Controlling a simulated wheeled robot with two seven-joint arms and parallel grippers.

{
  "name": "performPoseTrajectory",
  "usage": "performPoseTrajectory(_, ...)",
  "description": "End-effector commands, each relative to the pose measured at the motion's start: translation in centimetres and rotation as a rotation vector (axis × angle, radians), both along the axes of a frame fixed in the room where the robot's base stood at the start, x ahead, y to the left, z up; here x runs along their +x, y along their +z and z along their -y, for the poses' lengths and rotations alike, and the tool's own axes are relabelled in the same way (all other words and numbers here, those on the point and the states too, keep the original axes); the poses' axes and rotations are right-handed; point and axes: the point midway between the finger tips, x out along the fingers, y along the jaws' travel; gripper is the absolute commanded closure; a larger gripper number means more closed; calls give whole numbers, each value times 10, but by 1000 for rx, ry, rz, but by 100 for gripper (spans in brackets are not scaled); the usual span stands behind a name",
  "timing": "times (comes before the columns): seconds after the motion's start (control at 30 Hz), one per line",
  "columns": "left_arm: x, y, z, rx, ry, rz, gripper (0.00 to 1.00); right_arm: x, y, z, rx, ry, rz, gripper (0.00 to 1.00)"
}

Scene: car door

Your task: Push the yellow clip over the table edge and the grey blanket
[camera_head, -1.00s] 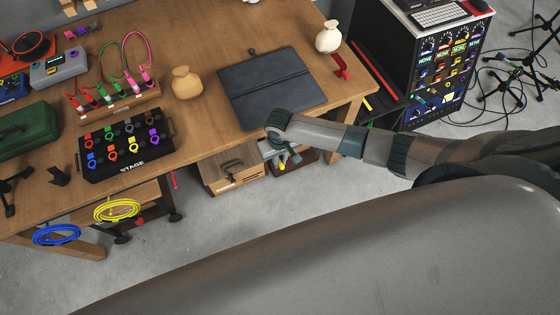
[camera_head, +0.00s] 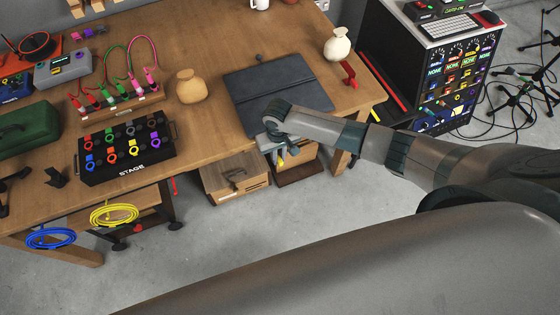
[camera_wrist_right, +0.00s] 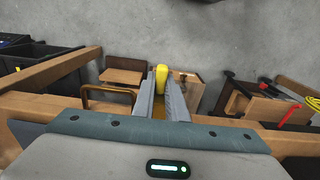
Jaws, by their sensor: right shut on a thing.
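The yellow clip (camera_head: 281,160) is a small yellow piece held in my right gripper (camera_head: 277,150) at the table's front edge. In the right wrist view the yellow clip (camera_wrist_right: 161,76) sticks out between the two finger tips of my right gripper (camera_wrist_right: 162,100), which is shut on it. The dark grey blanket (camera_head: 290,85) lies flat and folded on the table (camera_head: 215,130), just behind the gripper, reaching close to the front edge. My right wrist covers its near edge, so I cannot tell whether the clip touches it. My left gripper is not in view.
A wooden box (camera_head: 235,180) stands below the table edge beside the gripper. A black stage box (camera_head: 125,150) and a tan vase (camera_head: 191,88) are left of the blanket. A white vase (camera_head: 337,45) and a red clamp (camera_head: 349,75) are at its right.

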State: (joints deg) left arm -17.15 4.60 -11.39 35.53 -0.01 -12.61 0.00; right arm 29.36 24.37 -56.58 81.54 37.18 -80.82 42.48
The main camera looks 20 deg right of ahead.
Motion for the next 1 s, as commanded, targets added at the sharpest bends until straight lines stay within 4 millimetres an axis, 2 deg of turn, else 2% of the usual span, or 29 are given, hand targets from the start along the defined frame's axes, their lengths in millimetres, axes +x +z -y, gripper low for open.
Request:
performPoseTrajectory(0.77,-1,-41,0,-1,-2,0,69,37,-2,-1,0,0,2,100)
performPoseTrajectory(1.0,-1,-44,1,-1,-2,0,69,48,-1,-1,-1,0,1,100)
